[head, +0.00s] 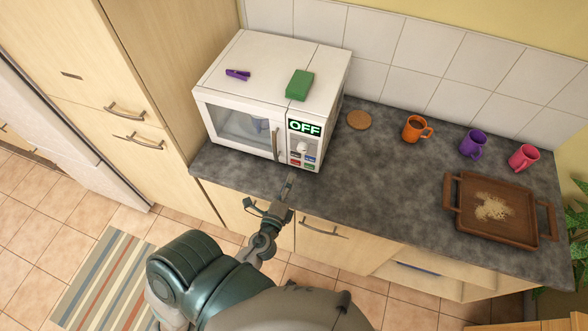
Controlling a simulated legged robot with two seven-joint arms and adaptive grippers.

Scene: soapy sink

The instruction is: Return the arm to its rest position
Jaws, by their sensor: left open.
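My left arm comes in from the bottom, and its left gripper (269,194) is at the front edge of the counter, just in front of the microwave (270,65). The gripper is open, with nothing seen between its fingers. One fingertip points toward the microwave's control panel and appears apart from it. The microwave is white, its door is shut and its display reads OFF. Something bluish shows dimly behind its window. My right gripper is not in view.
A green block (300,84) and a purple clip (238,74) lie on the microwave. On the grey counter (380,190) are a round coaster (359,120), orange (413,129), purple (472,144) and pink (522,157) mugs, and a brown tray (470,230) with crumbs. The counter's middle is clear.

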